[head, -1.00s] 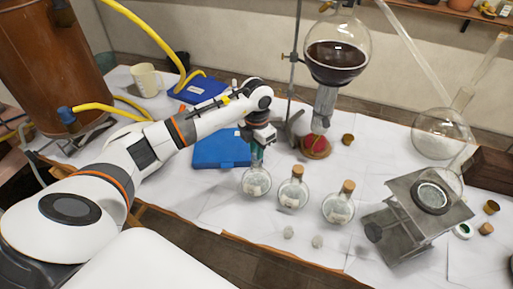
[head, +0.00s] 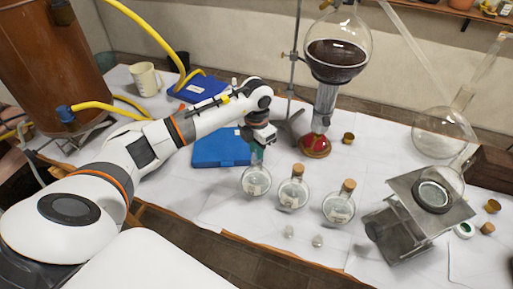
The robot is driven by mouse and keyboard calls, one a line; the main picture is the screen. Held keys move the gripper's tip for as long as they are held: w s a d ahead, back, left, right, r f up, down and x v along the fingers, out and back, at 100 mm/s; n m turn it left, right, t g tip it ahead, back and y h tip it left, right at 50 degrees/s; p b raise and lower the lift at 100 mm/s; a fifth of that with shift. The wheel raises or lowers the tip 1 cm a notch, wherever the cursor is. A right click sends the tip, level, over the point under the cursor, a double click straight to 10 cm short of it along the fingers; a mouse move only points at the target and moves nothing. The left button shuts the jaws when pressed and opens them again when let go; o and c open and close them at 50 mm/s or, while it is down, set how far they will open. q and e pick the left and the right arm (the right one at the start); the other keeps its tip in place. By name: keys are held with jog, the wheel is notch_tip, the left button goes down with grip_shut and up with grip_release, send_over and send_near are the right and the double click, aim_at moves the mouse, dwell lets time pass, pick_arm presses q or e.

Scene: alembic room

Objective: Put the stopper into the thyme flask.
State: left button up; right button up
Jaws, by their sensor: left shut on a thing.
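Three round glass flasks with pale labels, too small to read, stand in a row on the white-covered table. The left flask (head: 256,182) is directly below my left gripper (head: 258,153). The middle flask (head: 292,194) and the right flask (head: 338,209) each have a cork in the neck. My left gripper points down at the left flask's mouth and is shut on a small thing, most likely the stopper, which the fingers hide. I cannot tell whether it is inside the neck or just above it. Which flask is thyme cannot be read. My right gripper is not in view.
A blue case (head: 221,148) lies behind the left flask. A stand holds a large flask of dark liquid (head: 337,56) at the back. A metal jack stand (head: 408,215) is at right, with loose corks (head: 487,228) beyond. Two small pale lumps (head: 318,241) lie in front.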

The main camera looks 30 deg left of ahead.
pick_arm(q)
jog(key=o, duration=1.4)
jog(key=shift+r, duration=0.1)
jog(key=shift+r+p, duration=2.25)
jog(key=shift+r, duration=1.2)
